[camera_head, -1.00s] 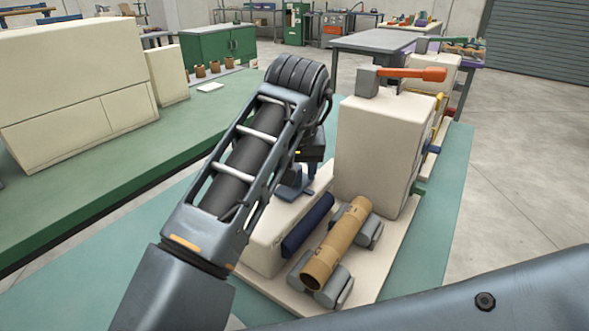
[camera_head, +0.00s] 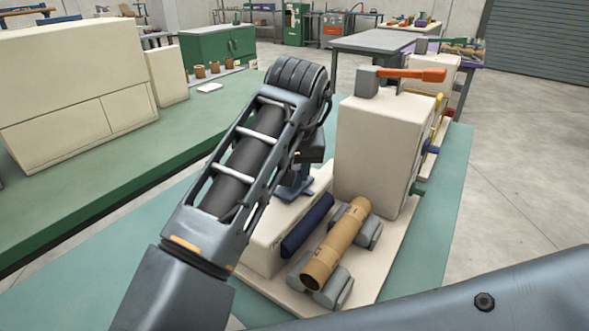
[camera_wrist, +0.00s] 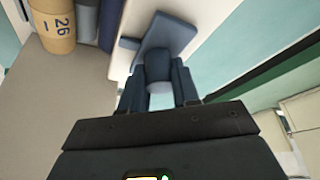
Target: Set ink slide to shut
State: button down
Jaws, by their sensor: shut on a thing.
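The ink slide appears to be the blue plate (camera_head: 297,190) on top of the low cream block, with an upright blue knob (camera_wrist: 157,62). The plate also shows in the wrist view (camera_wrist: 170,33). My gripper (camera_wrist: 157,78) is shut on this knob, with one dark blue finger on each side. In the head view my wrist comes down over the slide from above, and my arm hides the knob and fingertips. I cannot read any shut or open mark for the slide.
A taller cream housing (camera_head: 380,150) with an orange lever (camera_head: 412,74) stands behind, close to my wrist.

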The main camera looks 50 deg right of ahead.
jog(key=shift+s+a+b, duration=0.1)
jog(key=shift+a+b, duration=0.3)
jog(key=shift+a, duration=2.8)
jog(key=shift+f, duration=0.1)
jog(key=c, duration=0.8)
grip_release()
jog(key=shift+a, duration=0.15)
jog(key=v, duration=0.8)
jog(key=shift+p, duration=0.4)
